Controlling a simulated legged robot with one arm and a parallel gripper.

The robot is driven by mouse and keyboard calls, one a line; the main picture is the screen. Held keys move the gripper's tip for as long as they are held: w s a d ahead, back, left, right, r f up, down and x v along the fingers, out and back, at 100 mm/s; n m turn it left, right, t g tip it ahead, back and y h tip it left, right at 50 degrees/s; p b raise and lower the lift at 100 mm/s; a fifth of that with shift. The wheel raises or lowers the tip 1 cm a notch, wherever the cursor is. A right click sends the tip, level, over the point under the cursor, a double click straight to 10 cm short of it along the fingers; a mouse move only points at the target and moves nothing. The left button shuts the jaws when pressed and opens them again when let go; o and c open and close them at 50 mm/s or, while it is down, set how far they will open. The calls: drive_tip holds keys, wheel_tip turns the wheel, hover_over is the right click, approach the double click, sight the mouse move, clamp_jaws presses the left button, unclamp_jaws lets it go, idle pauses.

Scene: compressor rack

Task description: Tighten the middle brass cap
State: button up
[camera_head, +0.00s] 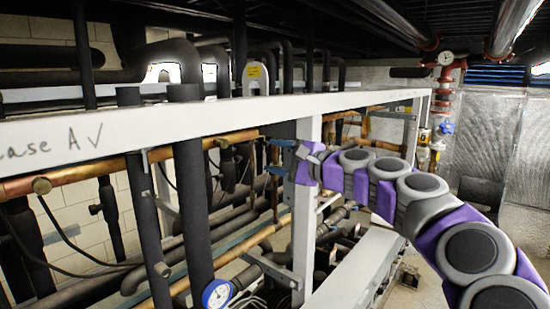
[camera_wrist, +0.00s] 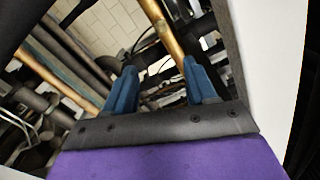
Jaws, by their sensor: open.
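A copper pipe (camera_head: 120,162) runs below the white beam. I cannot tell for sure which is the middle cap. My gripper (camera_head: 269,156) is open, its two blue fingers pointing left toward the far stretch of this pipe, by the white post. In the wrist view my gripper (camera_wrist: 160,66) has its fingers apart with nothing held between them. A copper pipe (camera_wrist: 163,28) shows beyond the gap. No cap is clear in the wrist view.
The white beam (camera_head: 200,125) with handwriting crosses above the pipes. A white upright post (camera_head: 304,220) stands close below my gripper. Dark insulated pipes (camera_head: 190,200) stand in front of the copper pipe. A blue-rimmed gauge (camera_head: 217,294) is at the bottom.

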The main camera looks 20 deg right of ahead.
drive_tip(key=n+b, duration=0.4)
drive_tip(key=n, duration=1.6)
approach(225, 144)
drive_tip(key=x, duration=0.9)
drive_tip(key=shift+r, duration=0.1)
drive_tip(key=shift+c, duration=0.4)
clamp_jaws()
